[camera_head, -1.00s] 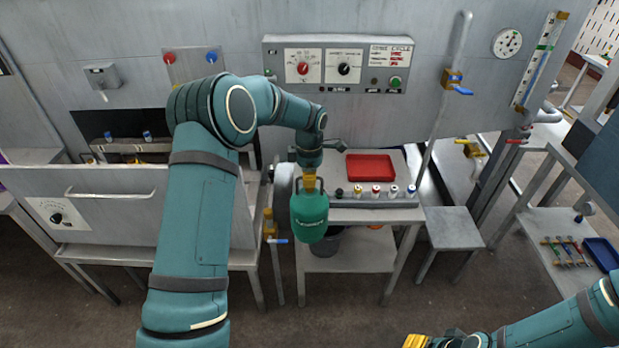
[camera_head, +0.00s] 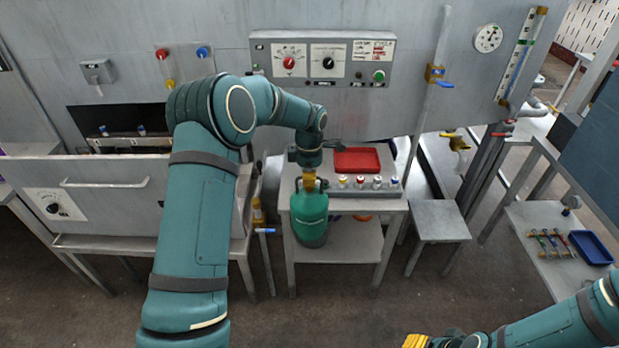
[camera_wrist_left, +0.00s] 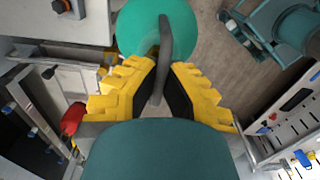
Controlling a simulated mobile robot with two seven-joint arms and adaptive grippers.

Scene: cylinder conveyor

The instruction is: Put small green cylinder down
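The small green cylinder (camera_head: 308,216) hangs upright under my left gripper (camera_head: 309,184) in the head view, in front of the small grey table. In the left wrist view, the yellow fingers of the left gripper (camera_wrist_left: 160,85) close from both sides on the grey handle at the top of the green cylinder (camera_wrist_left: 195,25). Whether its base touches anything cannot be told. My right gripper (camera_head: 416,341) shows only its yellow fingers at the bottom edge of the head view; their opening is unclear.
The small table (camera_head: 390,204) bears a red tray (camera_head: 357,160) and a row of small knobs, with a lower shelf (camera_head: 345,250) below. A grey stool (camera_head: 437,222) stands at its right. A side table at right holds a blue tray (camera_head: 591,248). Open floor lies in front.

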